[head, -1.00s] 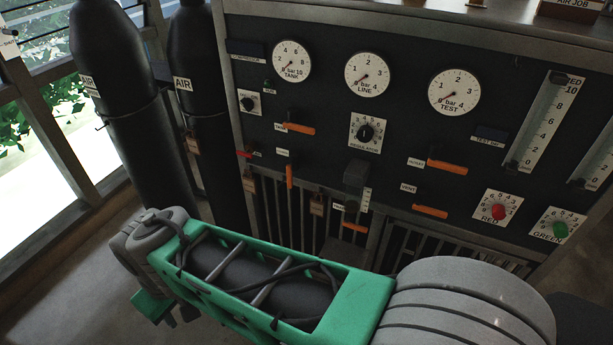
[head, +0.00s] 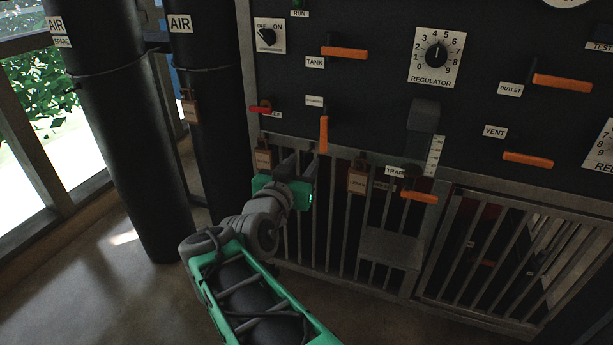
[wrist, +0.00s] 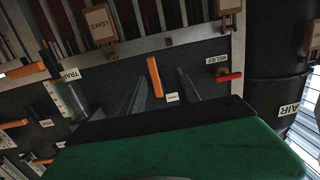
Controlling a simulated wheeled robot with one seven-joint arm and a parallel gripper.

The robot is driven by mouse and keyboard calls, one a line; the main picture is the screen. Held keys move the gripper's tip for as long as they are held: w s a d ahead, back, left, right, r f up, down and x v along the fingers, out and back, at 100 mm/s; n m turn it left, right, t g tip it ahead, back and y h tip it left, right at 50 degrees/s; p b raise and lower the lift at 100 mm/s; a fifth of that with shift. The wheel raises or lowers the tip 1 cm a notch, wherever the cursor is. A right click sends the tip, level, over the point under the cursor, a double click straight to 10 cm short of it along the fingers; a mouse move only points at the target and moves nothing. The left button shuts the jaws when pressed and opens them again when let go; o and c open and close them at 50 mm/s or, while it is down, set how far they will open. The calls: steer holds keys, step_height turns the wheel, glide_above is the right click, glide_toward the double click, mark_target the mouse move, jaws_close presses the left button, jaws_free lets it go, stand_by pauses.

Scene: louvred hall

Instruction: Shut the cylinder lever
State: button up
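The lever that I take to be the cylinder lever is an orange handle (head: 324,134) hanging straight down below a small label (head: 314,101) too blurred to read. In the wrist view the orange handle (wrist: 155,77) lies between the lines of my two fingers, beyond their tips. My gripper (head: 299,160) is open, in front of the panel's lower edge, just left of and below the handle. Its two grey fingers (wrist: 159,84) stand apart with nothing between them. I see no contact with the handle.
A red RELIEF handle (head: 261,109) is to the left, the horizontal orange TANK lever (head: 345,53) above, and the TRAP lever (head: 420,197) to the right. Hanging brown tags (head: 357,180) and a barred grille (head: 345,235) lie below. Black AIR cylinders (head: 120,130) stand at left.

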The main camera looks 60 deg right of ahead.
mark_target(323, 143)
steer(key=shift+m+g+h, duration=0.4)
steer(key=shift+h, duration=0.2)
steer(key=shift+w+d+r, duration=0.1)
steer(key=shift+w+d, duration=0.05)
steer(key=shift+d, duration=2.6)
steer(key=shift+w+d, duration=0.15)
steer(key=shift+d, duration=2.55)
steer(key=shift+c, duration=0.5)
jaws_close()
